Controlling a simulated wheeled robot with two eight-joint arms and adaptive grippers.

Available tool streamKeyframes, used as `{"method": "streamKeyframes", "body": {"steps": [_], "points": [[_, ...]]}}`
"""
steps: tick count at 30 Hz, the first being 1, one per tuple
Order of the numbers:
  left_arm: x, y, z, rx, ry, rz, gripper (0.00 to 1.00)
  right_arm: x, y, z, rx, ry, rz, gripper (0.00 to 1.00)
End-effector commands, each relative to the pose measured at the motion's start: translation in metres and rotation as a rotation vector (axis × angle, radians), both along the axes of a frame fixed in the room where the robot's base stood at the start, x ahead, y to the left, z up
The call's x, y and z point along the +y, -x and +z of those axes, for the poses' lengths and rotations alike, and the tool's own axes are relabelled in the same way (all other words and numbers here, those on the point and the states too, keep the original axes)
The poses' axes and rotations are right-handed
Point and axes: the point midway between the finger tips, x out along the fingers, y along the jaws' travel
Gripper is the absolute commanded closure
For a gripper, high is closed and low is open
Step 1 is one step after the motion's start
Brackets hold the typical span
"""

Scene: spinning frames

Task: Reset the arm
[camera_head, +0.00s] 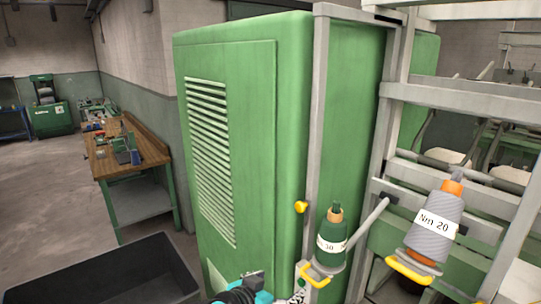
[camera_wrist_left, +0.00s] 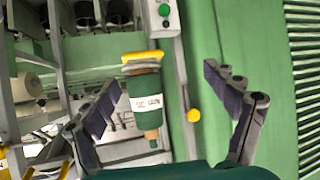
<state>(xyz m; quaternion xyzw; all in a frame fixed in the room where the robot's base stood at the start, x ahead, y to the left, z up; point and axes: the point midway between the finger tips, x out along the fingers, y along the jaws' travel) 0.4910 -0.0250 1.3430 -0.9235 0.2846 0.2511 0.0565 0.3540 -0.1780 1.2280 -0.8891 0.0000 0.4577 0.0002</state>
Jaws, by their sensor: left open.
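My left gripper (camera_wrist_left: 160,78) is open, its two dark fingers spread wide in the left wrist view. In the head view only part of my left arm's end (camera_head: 245,290) shows at the bottom edge. A green bobbin (camera_wrist_left: 145,100) with a white label appears inverted between the fingers in the wrist view, beyond them; no finger visibly grips it. In the head view the same green bobbin (camera_head: 333,232) stands upright on the frame, its label reading 30. A grey bobbin (camera_head: 438,218) labelled Nm 20 sits to its right. My right gripper is not in view.
A tall green cabinet (camera_head: 235,130) fills the middle. A yellow knob (camera_head: 300,207) and yellow handles (camera_head: 408,270) sit on the grey spinning frame. A black crate (camera_head: 105,275) is at lower left; a wooden workbench (camera_head: 150,150) stands behind it. Floor at left looks clear.

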Motion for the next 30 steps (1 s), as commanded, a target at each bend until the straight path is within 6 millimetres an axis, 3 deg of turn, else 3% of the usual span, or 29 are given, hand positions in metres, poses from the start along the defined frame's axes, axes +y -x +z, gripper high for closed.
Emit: {"method": "streamKeyframes", "body": {"steps": [1,6,12,15,20,30], "points": [[0.021,0.011,-0.047,0.038,-0.017,0.041,0.14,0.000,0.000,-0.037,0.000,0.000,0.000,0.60],[0.089,0.051,-0.145,0.178,-0.075,0.199,0.14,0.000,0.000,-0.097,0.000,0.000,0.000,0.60],[0.159,0.101,-0.247,0.322,-0.131,0.409,0.14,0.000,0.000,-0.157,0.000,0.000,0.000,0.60],[0.183,0.120,-0.279,0.367,-0.150,0.492,0.14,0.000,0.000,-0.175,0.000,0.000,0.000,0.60],[0.201,0.135,-0.300,0.403,-0.163,0.563,0.14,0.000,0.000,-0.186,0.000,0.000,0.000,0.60],[0.204,0.137,-0.300,0.409,-0.164,0.572,0.14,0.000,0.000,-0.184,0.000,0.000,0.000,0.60]]}}
